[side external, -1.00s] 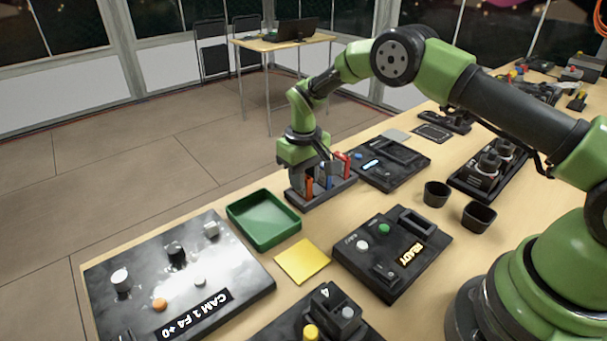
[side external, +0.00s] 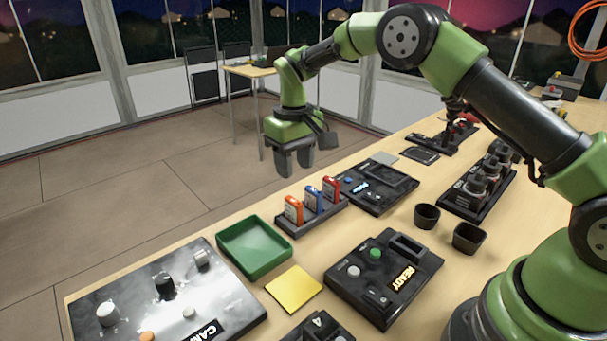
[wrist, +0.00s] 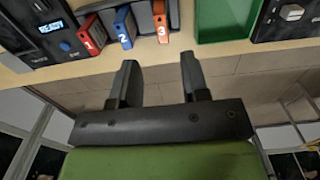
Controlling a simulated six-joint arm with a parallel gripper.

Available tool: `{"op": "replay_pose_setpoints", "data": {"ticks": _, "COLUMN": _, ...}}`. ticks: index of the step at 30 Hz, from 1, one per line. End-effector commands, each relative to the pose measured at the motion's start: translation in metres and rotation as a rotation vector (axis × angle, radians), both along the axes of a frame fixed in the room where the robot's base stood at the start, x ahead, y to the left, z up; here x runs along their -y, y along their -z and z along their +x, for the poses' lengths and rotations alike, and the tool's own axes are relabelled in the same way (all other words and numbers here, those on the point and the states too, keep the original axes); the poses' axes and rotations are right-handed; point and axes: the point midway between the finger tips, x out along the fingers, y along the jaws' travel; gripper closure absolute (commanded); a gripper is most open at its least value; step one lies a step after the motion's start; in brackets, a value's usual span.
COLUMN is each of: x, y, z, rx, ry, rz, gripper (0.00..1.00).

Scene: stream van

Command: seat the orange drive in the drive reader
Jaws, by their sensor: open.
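The orange drive (side external: 293,210), marked 3 in the wrist view (wrist: 160,22), stands upright in a dark rack (side external: 313,223). It is at the near end of the row, beside a blue drive (side external: 313,200) and a red drive (side external: 330,188). My gripper (side external: 294,168) is open and empty, above and beyond the rack; its apart fingers (wrist: 159,65) also show in the wrist view. Two black consoles lie nearby: one with a cyan display (side external: 378,186) behind the rack, one with an amber READY label (side external: 383,277) in front. I cannot tell which is the drive reader.
A green tray (side external: 284,255) stands left of the rack, with a yellow pad (side external: 294,289) in front. A control panel (side external: 225,325) lies at front left. Two dark cups (side external: 427,216) and a rack of dark cylinders (side external: 482,207) stand right. Air around my gripper is clear.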

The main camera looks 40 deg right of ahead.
Motion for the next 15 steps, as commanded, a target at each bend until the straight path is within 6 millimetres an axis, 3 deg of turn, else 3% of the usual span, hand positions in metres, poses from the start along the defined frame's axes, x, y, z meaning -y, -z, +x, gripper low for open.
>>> {"op": "replay_pose_setpoints", "data": {"ticks": 8, "x": 0.000, "y": -0.015, "z": -0.002, "rx": 0.015, "ry": 0.006, "rz": 0.004, "gripper": 0.58}}
{"op": "replay_pose_setpoints", "data": {"ticks": 11, "x": 0.000, "y": -0.041, "z": -0.010, "rx": 0.052, "ry": 0.026, "rz": 0.018, "gripper": 0.58}}
{"op": "replay_pose_setpoints", "data": {"ticks": 15, "x": -0.001, "y": -0.098, "z": -0.037, "rx": 0.138, "ry": 0.071, "rz": 0.053, "gripper": 0.58}}
